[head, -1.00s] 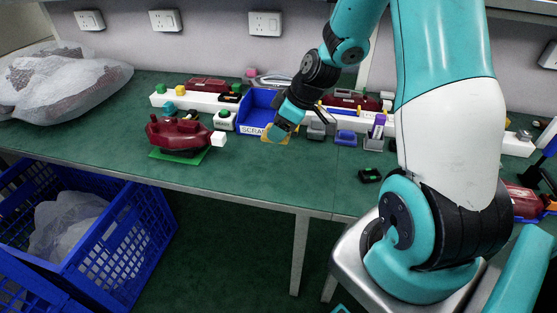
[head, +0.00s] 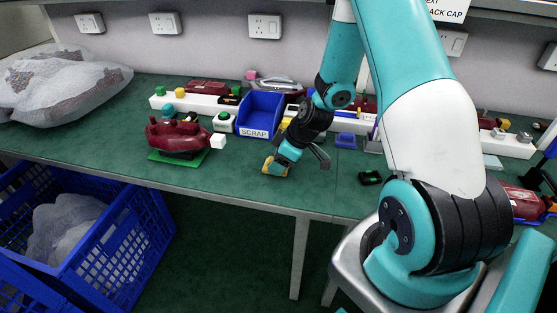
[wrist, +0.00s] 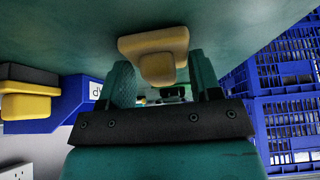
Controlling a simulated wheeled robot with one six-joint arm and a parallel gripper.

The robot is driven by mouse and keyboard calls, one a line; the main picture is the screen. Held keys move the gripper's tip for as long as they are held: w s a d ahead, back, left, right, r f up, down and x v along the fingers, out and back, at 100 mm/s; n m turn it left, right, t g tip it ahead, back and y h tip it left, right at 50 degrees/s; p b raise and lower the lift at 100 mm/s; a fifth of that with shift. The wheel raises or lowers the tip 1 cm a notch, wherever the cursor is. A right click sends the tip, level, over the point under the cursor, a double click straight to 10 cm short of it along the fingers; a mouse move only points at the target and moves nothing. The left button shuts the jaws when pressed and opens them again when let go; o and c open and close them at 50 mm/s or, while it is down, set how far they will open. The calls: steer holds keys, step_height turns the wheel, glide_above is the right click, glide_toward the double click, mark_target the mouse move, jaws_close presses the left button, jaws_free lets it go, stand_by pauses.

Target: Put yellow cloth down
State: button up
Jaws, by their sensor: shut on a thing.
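My gripper (head: 278,160) is low over the green worktable (head: 245,185), left of the table's middle and close to the front edge. It is shut on the yellow cloth (head: 275,168), which shows under the fingertips. In the wrist view the cloth (wrist: 153,45) is a folded yellow block, its narrower part between the two dark green fingers (wrist: 160,75). The green table top lies right behind it. I cannot tell whether the cloth touches the table.
The blue SCRAP bin (head: 260,110) stands behind my gripper. A dark red lamp (head: 178,136) sits on a green mat to the left. A small black block (head: 370,178) lies to the right. Blue crates (head: 110,240) stand on the floor. The table between lamp and gripper is clear.

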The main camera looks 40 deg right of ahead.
steer(key=o, duration=1.1)
steer(key=v, duration=1.2)
steer(key=s+a+r+g+y, duration=0.1)
steer(key=s+a+r, duration=0.1)
steer(key=a+r, duration=0.45)
steer(key=s+a+r+g, duration=0.1)
steer(key=s+a+r, duration=0.15)
steer(key=a, duration=0.75)
steer(key=s+a+r+g, duration=0.1)
steer(key=s+a+r, duration=0.2)
steer(key=s+a, duration=0.25)
steer(key=s+a+r+g, duration=0.2)
steer(key=s+a+r, duration=0.1)
steer(key=s+a, duration=0.3)
steer(key=shift+m, duration=0.3)
steer(key=r+p, duration=0.2)
steer(key=d+r+p, duration=0.1)
steer(key=p, duration=0.1)
steer(key=s+r+p, duration=0.1)
steer(key=r+p, duration=0.1)
steer(key=shift+s+d+r, duration=0.1)
steer(key=shift+d+r, duration=0.1)
steer(key=shift+r, duration=0.15)
